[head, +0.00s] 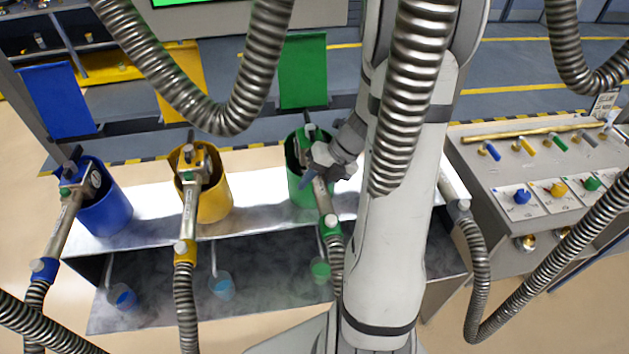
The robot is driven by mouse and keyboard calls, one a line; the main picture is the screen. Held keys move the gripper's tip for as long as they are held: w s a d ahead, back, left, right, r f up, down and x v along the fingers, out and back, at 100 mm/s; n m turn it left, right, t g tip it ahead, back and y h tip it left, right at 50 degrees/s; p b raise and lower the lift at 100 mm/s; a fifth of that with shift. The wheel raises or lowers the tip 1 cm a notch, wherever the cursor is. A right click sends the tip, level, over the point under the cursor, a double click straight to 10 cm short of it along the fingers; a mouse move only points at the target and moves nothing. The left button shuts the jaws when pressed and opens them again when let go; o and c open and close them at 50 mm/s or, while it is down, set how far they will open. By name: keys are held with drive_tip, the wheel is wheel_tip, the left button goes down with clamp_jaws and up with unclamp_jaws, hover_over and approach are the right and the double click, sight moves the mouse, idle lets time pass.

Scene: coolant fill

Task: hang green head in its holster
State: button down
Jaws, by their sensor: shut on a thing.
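The green head (320,196) is a metal nozzle with a green collar, and a ribbed hose runs down from it. My gripper (322,168) is shut on its body, coming from the right. The green holster (299,187) is an open green cup on the shelf, with a green panel (303,72) behind it. The head's upper end lies over the cup's mouth and its hose end leans out over the front rim. My gripper and arm hide part of the cup, so I cannot tell whether the head rests in it.
The blue head (63,222) and yellow head (189,210) lean in a blue cup (108,212) and a yellow cup (215,202) to the left. Ribbed hoses hang in front. A control panel (480,160) with coloured knobs stands right. Small cups hang below the shelf.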

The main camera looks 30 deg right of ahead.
drive_tip(key=shift+f+b, duration=0.35)
drive_tip(key=shift+f, duration=0.55)
drive_tip(key=c, duration=1)
unclamp_jaws()
drive_tip(key=shift+o, duration=0.2)
drive_tip(key=shift+f, duration=0.1)
drive_tip(key=v, duration=0.8)
drive_tip(key=shift+b, duration=0.35)
